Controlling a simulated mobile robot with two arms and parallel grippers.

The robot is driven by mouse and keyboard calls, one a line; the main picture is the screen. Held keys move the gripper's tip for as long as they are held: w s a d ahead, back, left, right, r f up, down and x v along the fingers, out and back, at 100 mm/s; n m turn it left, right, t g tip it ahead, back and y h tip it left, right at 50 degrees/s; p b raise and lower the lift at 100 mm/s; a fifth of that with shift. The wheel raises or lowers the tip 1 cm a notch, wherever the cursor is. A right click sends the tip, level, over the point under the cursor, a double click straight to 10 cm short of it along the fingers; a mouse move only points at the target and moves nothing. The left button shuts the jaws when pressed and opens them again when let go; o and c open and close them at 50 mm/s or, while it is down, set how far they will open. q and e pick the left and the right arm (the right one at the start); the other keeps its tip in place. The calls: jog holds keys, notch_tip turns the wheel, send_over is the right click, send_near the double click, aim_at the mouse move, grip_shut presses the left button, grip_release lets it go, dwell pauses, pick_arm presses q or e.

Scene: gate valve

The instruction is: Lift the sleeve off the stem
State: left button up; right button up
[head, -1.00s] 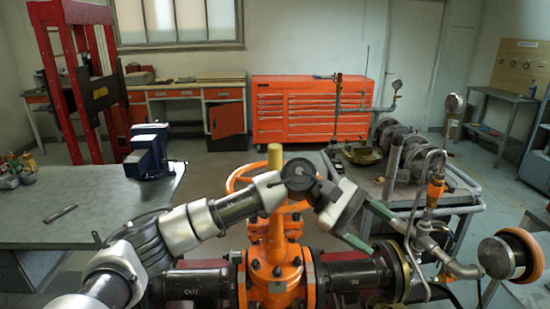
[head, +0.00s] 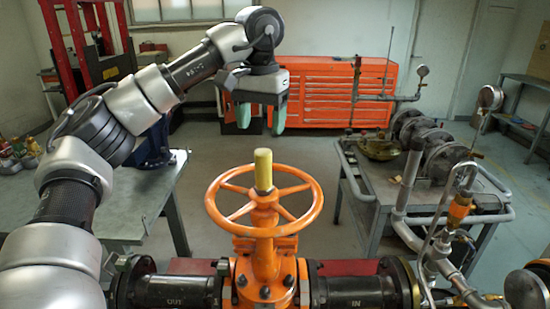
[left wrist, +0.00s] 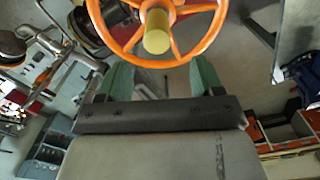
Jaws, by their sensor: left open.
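A yellow sleeve (head: 263,170) stands upright over the stem at the hub of the orange handwheel (head: 222,216). The stem inside it is hidden. My left gripper (head: 262,130) points down with its green fingers apart and empty, above the level of the sleeve and apart from it. In the left wrist view the sleeve (left wrist: 156,32) shows end-on, near the handwheel (left wrist: 205,38). There it appears beyond the open green fingers of my left gripper (left wrist: 163,75). My right gripper is in none of the frames.
The orange valve body (head: 265,275) joins black flanged pipes below the wheel. A grey cart (head: 362,198) with metal parts stands at the right, and a grey workbench (head: 125,215) at the left. A red tool cabinet (head: 340,92) is behind. The space around the sleeve's top is clear.

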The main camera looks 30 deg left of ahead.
aim_at(263, 151)
pick_arm(q)
jog(key=f, duration=0.3)
jog(key=shift+w+f, duration=0.1)
jog(key=shift+w, duration=0.15)
jog(key=shift+s+f, duration=0.6)
jog(key=shift+f, duration=0.05)
jog(key=shift+s+f, duration=0.15)
jog(key=shift+f, duration=0.05)
jog(key=f+p, duration=0.1)
jog(key=f, duration=0.1)
jog(key=w+f+p, duration=0.1)
jog(key=f, duration=0.1)
jog(key=shift+d+f, duration=0.2)
jog(key=shift+f, duration=0.15)
jog(key=shift+s+f, duration=0.15)
jog(key=shift+f, duration=0.15)
pick_arm(e)
jog(key=shift+s+a+r, duration=0.1)
jog(key=shift+s+r, duration=0.1)
jog(key=shift+r, duration=0.3)
jog(key=shift+s+r, duration=0.15)
jog(key=shift+r, duration=0.3)
pick_arm(q)
jog(key=shift+c, duration=0.5)
jog(key=c, duration=0.9)
pick_arm(e)
jog(key=shift+s, duration=0.2)
